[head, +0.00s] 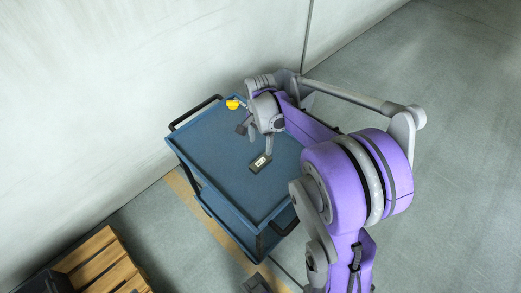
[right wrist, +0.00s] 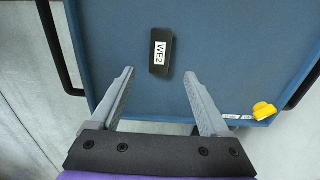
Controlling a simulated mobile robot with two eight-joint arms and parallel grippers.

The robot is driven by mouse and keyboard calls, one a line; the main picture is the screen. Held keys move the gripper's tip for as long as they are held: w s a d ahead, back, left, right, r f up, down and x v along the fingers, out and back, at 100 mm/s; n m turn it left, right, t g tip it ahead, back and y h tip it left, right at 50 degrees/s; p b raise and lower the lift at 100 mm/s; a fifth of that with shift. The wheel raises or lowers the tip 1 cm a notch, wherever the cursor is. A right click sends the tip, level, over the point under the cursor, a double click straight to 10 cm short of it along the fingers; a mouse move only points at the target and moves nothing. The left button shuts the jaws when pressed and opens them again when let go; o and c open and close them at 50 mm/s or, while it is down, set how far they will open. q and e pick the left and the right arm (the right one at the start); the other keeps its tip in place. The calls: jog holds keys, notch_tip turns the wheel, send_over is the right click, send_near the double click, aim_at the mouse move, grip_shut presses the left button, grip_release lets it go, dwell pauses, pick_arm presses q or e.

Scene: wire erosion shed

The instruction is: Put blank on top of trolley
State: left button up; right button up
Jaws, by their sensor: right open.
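The blank, a small dark block with a white label reading WE2 (right wrist: 161,52), lies flat on the blue top of the trolley (right wrist: 230,50). In the head view the blank (head: 260,163) is on the trolley's top (head: 215,145), inside its raised rim. My right gripper (right wrist: 159,74) is open and empty, its fingers apart over the trolley top.
A yellow object (head: 233,104) sits at the trolley's rim, near small white labels (right wrist: 238,117). The trolley has black handles (head: 195,112) at its ends and stands near a pale wall (head: 120,70). A wooden slatted pallet (head: 100,262) is at lower left. Floor at right is clear.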

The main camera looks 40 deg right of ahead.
jog(key=s+a+r+n+t, duration=0.2)
jog(key=s+a+n+t, duration=0.3)
jog(key=s+a+n, duration=1)
jog(key=a+n, duration=0.2)
jog(key=a, duration=0.1)
jog(key=shift+s, duration=0.15)
jog(key=shift+r, duration=0.1)
dwell(1.3)
